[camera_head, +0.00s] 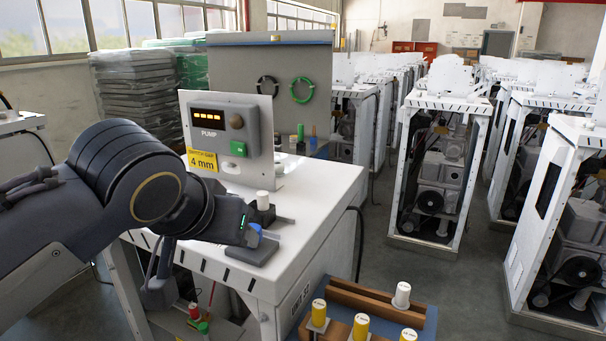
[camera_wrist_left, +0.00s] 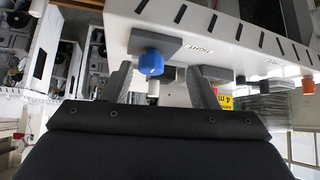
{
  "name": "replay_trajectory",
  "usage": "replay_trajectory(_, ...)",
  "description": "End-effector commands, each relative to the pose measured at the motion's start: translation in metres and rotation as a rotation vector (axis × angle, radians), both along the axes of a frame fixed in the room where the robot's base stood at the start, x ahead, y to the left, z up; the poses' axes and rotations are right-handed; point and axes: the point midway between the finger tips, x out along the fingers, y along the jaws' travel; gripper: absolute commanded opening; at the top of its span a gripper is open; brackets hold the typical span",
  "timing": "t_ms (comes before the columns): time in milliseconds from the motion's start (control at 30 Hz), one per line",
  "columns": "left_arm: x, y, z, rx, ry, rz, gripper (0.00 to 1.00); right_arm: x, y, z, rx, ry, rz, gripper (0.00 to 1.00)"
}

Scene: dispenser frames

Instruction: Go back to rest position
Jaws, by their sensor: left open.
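My left arm comes in from the left in the head view. My left gripper (camera_head: 268,232) is at the front corner of the white dispenser frame's top (camera_head: 315,190). In the left wrist view its two fingers (camera_wrist_left: 161,80) stand apart, with a blue cap (camera_wrist_left: 151,61) and a short white piece (camera_wrist_left: 153,88) seen between them; contact cannot be told. In the head view the blue cap (camera_head: 255,230) is partly hidden by the gripper. A white cylinder (camera_head: 263,199) stands just behind the gripper. My right gripper is not in view.
A control box marked PUMP (camera_head: 222,130) stands on the frame, with a yellow 4 mm label (camera_head: 202,161). A brown rack (camera_head: 375,302) with yellow and white bottles is at the lower front. Several white machine frames (camera_head: 440,150) line the right, with floor between.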

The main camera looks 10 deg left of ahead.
Motion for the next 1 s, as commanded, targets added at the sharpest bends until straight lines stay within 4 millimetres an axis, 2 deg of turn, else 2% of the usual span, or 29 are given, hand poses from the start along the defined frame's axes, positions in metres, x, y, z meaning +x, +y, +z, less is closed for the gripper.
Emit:
replay_trajectory(100, -0.029, 0.033, -0.057, -0.010, 0.088, 0.020, 0.54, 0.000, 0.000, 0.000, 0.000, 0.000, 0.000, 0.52)
replay_trajectory(233, -0.074, 0.060, -0.131, -0.097, 0.191, 0.045, 0.54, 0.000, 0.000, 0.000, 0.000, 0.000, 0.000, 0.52)
replay_trajectory(300, -0.099, 0.067, -0.168, -0.165, 0.230, 0.063, 0.54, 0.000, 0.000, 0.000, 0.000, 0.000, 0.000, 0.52)
replay_trajectory(400, -0.129, 0.066, -0.209, -0.263, 0.264, 0.086, 0.54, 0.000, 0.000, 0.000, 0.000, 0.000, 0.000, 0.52)
replay_trajectory(500, -0.148, 0.061, -0.236, -0.337, 0.280, 0.103, 0.54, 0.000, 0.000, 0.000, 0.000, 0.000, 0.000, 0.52)
replay_trajectory(667, -0.158, 0.056, -0.250, -0.383, 0.285, 0.112, 0.54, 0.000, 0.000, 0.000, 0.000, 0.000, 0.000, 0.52)
replay_trajectory(1000, -0.158, 0.056, -0.250, -0.382, 0.287, 0.110, 0.54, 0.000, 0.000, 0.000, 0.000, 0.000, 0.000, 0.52)
